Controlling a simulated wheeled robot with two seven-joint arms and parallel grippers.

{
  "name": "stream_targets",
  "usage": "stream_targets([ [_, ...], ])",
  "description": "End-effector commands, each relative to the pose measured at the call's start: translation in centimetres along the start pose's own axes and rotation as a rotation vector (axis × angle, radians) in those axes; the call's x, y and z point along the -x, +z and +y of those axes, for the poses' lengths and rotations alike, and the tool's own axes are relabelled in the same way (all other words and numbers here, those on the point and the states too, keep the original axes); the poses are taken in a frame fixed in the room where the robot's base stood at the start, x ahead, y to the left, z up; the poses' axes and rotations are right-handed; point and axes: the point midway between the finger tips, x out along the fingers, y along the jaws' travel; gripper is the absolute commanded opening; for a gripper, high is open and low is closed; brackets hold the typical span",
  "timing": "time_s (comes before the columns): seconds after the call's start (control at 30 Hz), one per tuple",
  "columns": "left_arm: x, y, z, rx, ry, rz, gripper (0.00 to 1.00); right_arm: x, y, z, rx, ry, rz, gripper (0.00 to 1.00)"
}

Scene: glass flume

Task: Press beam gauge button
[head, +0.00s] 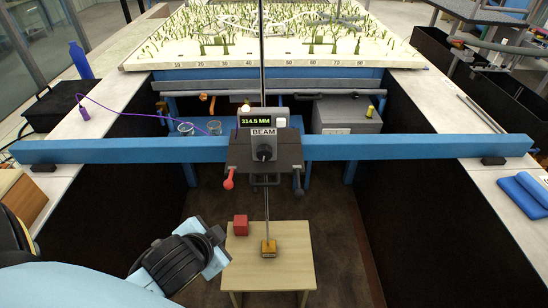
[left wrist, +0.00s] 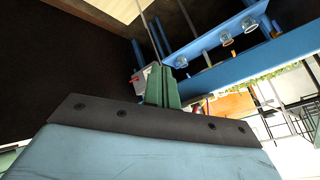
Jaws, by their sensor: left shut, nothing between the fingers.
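The beam gauge (head: 264,140) sits on the middle of a long blue beam (head: 400,147). Its green display reads 314.5 MM, and the label below says BEAM. My left gripper (head: 215,248) is low at the lower left of the head view, below the beam and apart from the gauge. Its fingers are hard to make out there. In the left wrist view its dark green fingers (left wrist: 161,87) are together and empty. My right gripper is in neither view.
A small wooden table (head: 295,262) below the beam holds a red cube (head: 240,225) and a brass-coloured block (head: 268,247) at the foot of a thin rod. A red-tipped lever (head: 228,180) hangs under the gauge. Dark side walls flank the space.

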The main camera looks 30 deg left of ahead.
Motion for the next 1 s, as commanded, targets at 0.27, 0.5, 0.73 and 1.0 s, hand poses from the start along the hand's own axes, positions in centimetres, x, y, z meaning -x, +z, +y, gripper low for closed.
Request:
stream_targets([
  [0.27, 3.8, -8.8, -8.0, -0.499, -0.361, 0.464, 0.0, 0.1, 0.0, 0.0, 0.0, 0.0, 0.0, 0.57],
  [0.5, 7.0, -13.4, -7.8, -0.861, -0.496, 0.743, 0.0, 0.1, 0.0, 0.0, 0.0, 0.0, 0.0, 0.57],
  [0.73, 8.3, -14.7, -6.8, -1.009, -0.531, 0.852, 0.0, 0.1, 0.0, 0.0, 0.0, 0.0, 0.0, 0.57],
  [1.0, 8.4, -14.7, -6.8, -1.014, -0.532, 0.857, 0.0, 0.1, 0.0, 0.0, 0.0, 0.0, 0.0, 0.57],
])
